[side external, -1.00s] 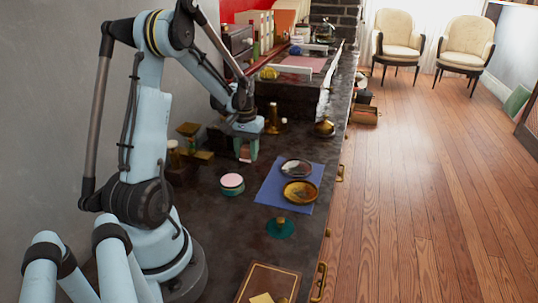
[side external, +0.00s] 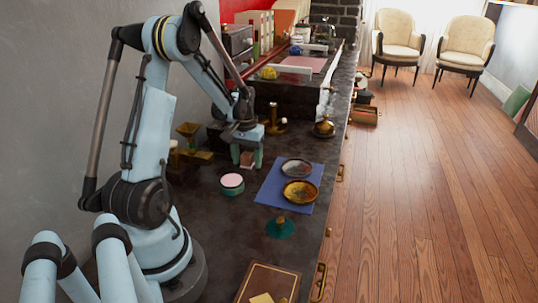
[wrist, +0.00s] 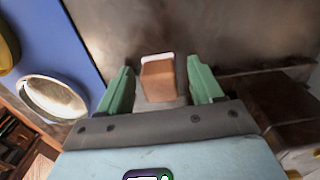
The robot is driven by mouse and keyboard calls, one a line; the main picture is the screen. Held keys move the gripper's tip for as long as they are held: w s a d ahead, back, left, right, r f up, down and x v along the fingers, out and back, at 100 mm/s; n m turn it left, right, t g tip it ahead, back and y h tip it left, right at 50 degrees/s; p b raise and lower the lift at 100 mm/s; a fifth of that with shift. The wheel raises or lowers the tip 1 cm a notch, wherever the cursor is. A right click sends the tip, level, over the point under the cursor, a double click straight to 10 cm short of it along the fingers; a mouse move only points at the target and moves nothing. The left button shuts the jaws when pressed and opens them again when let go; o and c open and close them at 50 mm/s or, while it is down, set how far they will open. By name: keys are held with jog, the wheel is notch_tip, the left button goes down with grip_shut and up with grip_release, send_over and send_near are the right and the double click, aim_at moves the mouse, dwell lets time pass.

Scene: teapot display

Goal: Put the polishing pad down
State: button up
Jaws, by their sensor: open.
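The polishing pad appears to be the small brown block with a pale edge (wrist: 158,80) seen between my fingers in the wrist view. It also shows in the side external view (side external: 247,160), low over or on the dark worktop (side external: 215,215). My gripper (wrist: 160,74) is open, with one green finger on each side of the block and a visible gap on both sides. In the side external view my gripper (side external: 246,157) points down at the worktop. Whether the block's underside rests fully on the worktop is hidden.
A round green tin with a pink top (side external: 232,183) stands just in front. A blue cloth (side external: 272,190) with two round metal dishes (side external: 297,168) lies to the right. A brass stand (side external: 190,140) and dark blocks are to the left. A green-based piece (side external: 280,227) stands nearer.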

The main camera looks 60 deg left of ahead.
aim_at(247, 154)
notch_tip(247, 154, up, 12)
jog(key=d+r+m+t, duration=0.1)
jog(key=d+m+t, duration=0.6)
jog(key=d, duration=2.1)
jog(key=shift+d+r+m, duration=0.25)
jog(key=shift+r+m, duration=0.15)
jog(key=shift+m, duration=0.6)
jog(key=shift+a, duration=0.1)
